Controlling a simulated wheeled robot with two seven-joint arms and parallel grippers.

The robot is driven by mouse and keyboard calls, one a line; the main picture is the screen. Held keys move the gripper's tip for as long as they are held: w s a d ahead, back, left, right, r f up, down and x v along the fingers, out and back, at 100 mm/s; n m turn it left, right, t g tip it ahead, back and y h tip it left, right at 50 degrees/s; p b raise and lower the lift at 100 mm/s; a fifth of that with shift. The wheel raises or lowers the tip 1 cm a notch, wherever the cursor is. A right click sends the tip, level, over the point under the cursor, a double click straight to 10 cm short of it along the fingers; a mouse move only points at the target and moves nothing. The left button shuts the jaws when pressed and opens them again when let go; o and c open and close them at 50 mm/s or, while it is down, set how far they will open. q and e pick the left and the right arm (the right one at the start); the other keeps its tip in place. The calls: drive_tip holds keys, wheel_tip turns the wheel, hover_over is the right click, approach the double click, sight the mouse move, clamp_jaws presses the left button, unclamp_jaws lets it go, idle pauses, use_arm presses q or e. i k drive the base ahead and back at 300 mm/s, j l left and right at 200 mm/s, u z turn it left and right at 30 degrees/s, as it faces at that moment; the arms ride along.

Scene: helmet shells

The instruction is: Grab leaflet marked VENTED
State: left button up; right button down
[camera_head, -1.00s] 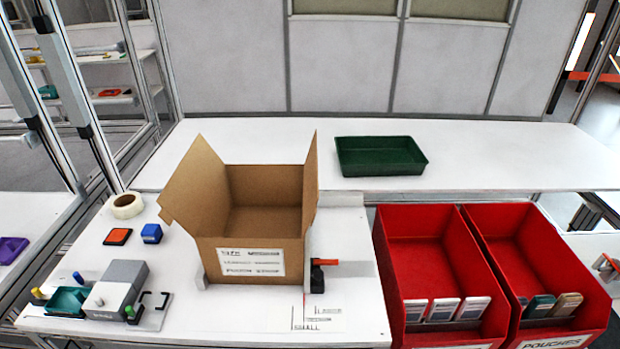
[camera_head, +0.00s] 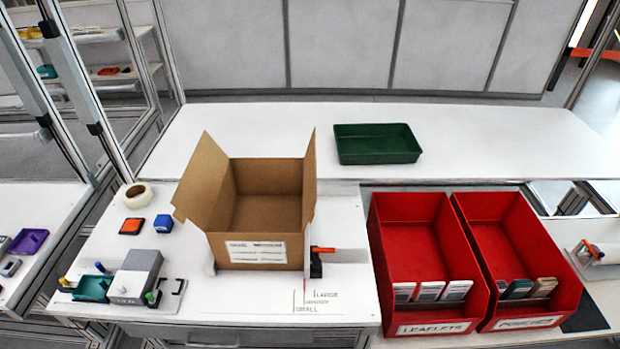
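Several white-topped leaflets stand upright in a row in the front of the red bin labelled LEAFLETS (camera_head: 412,240). I see a left leaflet (camera_head: 404,291), a middle leaflet (camera_head: 430,291) and a right leaflet (camera_head: 456,290). Their print is too small to read, so I cannot tell which is marked VENTED. An open cardboard box (camera_head: 257,225) stands on the white table with a printed label (camera_head: 256,252) on its front; the label's words are not clearly legible. Neither of my grippers is in view.
A second red bin (camera_head: 515,235) to the right holds several packets. A green tray (camera_head: 376,157) sits on the rear table. A tape roll (camera_head: 135,195), an orange pad (camera_head: 131,226), a blue block (camera_head: 163,224) and a grey device (camera_head: 137,274) lie left of the box.

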sight(455, 289)
drive_tip(key=z, duration=1.3)
